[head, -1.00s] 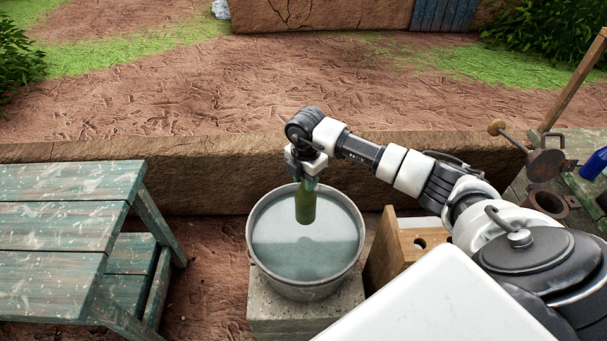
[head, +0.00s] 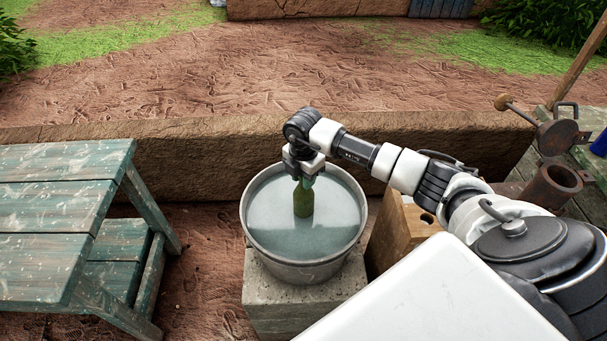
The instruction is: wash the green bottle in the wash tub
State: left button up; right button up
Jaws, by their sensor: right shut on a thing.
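The green bottle (head: 303,200) is over the wash tub (head: 262,258), inside the outline of its rim. My right gripper (head: 303,178) is shut on the top of the bottle and holds it upright. The jaws hide the bottle's upper end. The tub is a round grey metal basin filled with pale water. The bottle's lower end appears at or in the water; I cannot tell how deep it is. My left gripper is not in view.
The tub stands on a concrete block (head: 268,305). A weathered green table (head: 60,195) is at the left. A wooden box with a hole (head: 392,232) is right of the tub. A rusty metal tube (head: 548,190) stands at the far right. A low mud wall (head: 200,155) runs behind.

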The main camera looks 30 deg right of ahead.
aim_at(303, 196)
notch_tip(303, 196, down, 8)
jog(key=b, duration=0.5)
jog(key=shift+f, duration=0.1)
